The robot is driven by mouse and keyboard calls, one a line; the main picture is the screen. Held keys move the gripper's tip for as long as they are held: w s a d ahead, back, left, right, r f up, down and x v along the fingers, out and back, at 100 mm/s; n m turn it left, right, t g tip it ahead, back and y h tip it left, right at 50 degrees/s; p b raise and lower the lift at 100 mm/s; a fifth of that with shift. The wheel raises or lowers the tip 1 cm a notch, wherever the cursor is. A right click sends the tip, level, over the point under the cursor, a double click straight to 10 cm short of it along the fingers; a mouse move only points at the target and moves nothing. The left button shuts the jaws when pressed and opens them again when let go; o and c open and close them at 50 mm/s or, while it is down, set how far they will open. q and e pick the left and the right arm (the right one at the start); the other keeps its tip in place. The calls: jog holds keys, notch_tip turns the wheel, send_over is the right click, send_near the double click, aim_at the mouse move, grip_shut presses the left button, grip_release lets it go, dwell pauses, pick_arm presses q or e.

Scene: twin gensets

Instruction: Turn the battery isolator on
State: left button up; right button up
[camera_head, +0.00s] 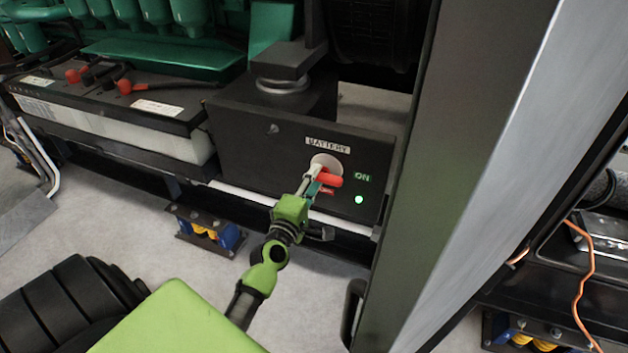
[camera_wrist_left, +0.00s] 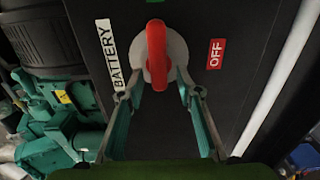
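The battery isolator has a red handle (camera_head: 329,180) on a pale round plate (camera_head: 326,161), on a dark panel under a BATTERY label (camera_head: 327,145). The handle points right, towards the green ON label (camera_head: 363,177); a green lamp (camera_head: 359,199) glows below that label. The left wrist view also shows the red handle (camera_wrist_left: 156,52), pointing away from me, with the red OFF label (camera_wrist_left: 216,54) to its right. My left gripper (camera_wrist_left: 160,95) is open, its fingers either side of the plate's near edge, apart from the handle. It partly hides the OFF label in the head view.
A battery (camera_head: 110,115) with red and black terminals stands left of the panel. A grey upright post (camera_head: 480,170) rises close on the right. Green engine parts (camera_head: 165,55) are behind. The pale floor in front of the panel is mostly clear.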

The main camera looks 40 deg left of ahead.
pick_arm(q)
jog(key=v, duration=1.2)
dwell(0.5)
